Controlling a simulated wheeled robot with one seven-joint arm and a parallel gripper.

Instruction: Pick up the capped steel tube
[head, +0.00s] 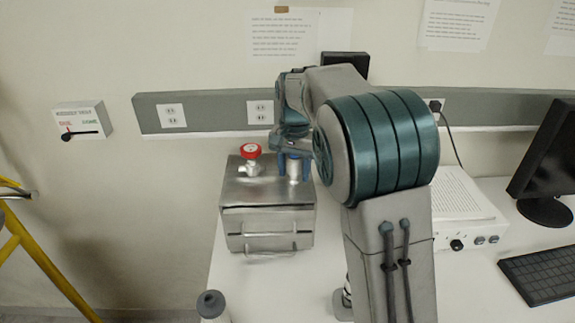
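A silver upright cylinder, which looks like the capped steel tube (295,169), stands at the top right of a steel box (268,222) in the head view. My gripper (294,172) points down over the box, with a blue finger on either side of the cylinder. The cylinder's upper end is hidden by the gripper. The view is too small to tell whether the fingers press on it. Its lower end appears to meet the box top.
A red-knobbed valve (251,151) stands on the box close left of my gripper. A grey-capped bottle (211,306) is at the front. A white instrument (455,215), monitor (545,165) and keyboard (542,272) are at right. A yellow rail (45,260) is at left.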

